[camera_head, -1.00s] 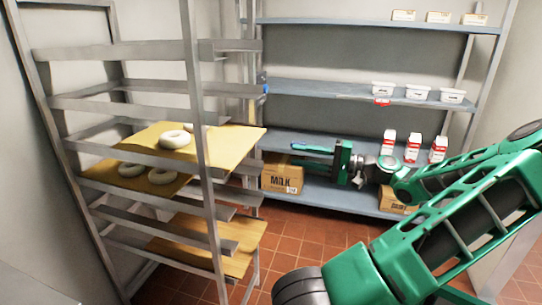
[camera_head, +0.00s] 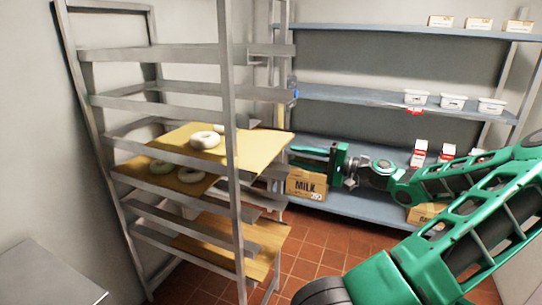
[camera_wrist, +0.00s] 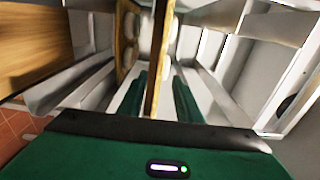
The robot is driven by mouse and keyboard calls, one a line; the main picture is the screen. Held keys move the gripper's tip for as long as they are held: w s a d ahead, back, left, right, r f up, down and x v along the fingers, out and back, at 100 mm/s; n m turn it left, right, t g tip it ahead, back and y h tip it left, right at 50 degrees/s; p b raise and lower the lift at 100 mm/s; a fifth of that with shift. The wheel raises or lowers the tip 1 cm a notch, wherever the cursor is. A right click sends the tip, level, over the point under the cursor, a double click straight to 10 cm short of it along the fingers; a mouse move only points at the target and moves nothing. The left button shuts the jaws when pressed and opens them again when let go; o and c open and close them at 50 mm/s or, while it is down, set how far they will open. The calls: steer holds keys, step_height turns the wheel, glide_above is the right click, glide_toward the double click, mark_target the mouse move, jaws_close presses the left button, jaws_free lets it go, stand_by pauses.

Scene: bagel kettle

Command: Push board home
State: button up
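A tan board (camera_head: 262,143) with white bagels (camera_head: 205,140) lies on a rack level, its right corner jutting past the rack's front post. Another tan board (camera_head: 133,173) with bagels (camera_head: 192,177) sits just below it. A bare wooden board (camera_head: 240,240) lies lower in the rack. My gripper (camera_head: 298,156) points left at the rack beside the upper board's protruding corner. In the wrist view my gripper (camera_wrist: 160,95) has its two green fingers apart, with a board's thin edge (camera_wrist: 157,60) running between them. Whether a finger touches the board is unclear.
The grey metal rack (camera_head: 232,150) has rails and posts close to my gripper. Behind stands a blue-grey shelf (camera_head: 350,95) with white tubs (camera_head: 452,102), cartons and a milk box (camera_head: 306,186). A grey surface (camera_head: 45,275) is at bottom left. Red tiled floor is clear between.

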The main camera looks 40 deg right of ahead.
mark_target(279, 152)
steer(key=shift+x, duration=4.05)
